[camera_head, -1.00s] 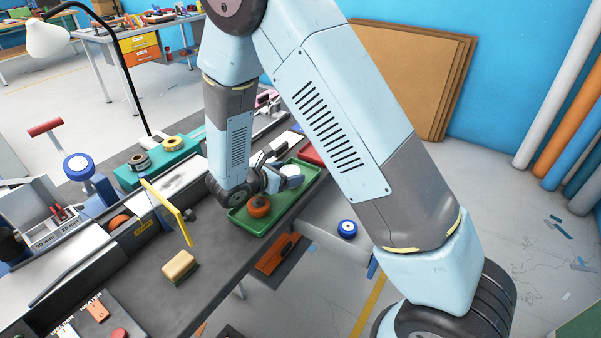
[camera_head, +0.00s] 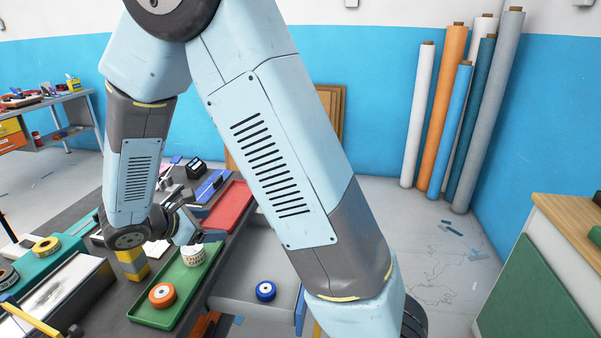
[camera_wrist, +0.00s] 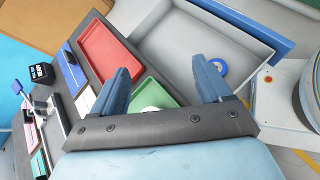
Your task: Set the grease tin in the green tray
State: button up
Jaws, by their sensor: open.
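The green tray (camera_head: 188,276) lies along the bench edge; part of it also shows in the wrist view (camera_wrist: 160,92). A white round container (camera_head: 193,257) with dark lettering stands upright in its far part. I cannot read the lettering surely, so I cannot tell whether it is the grease tin. An orange round item with a pale centre (camera_head: 162,295) lies in the near part. My gripper (camera_head: 207,236) is open just above the white container, apparently apart from it. Its two blue fingers (camera_wrist: 163,88) show empty in the wrist view; the gripper body hides most of the white thing below.
A red tray (camera_head: 229,206) lies beyond the green one. An open grey drawer (camera_head: 243,265) juts out at right, with a blue and white round item (camera_head: 265,291) inside. A yellow and grey block (camera_head: 132,264) and a teal holder with tape rolls (camera_head: 47,246) stand left.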

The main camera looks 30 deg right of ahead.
jog(key=s+d+r+m+y, duration=0.5)
jog(key=s+d+r+m, duration=0.3)
jog(key=s+r+m, duration=0.2)
jog(key=s+d+r+m+y, duration=0.5)
jog(key=s+d+r+m, duration=0.2)
jog(key=s+r+m, duration=0.3)
jog(key=shift+s+d+r, duration=0.2)
jog(key=shift+d+r, duration=0.05)
jog(key=shift+d, duration=0.15)
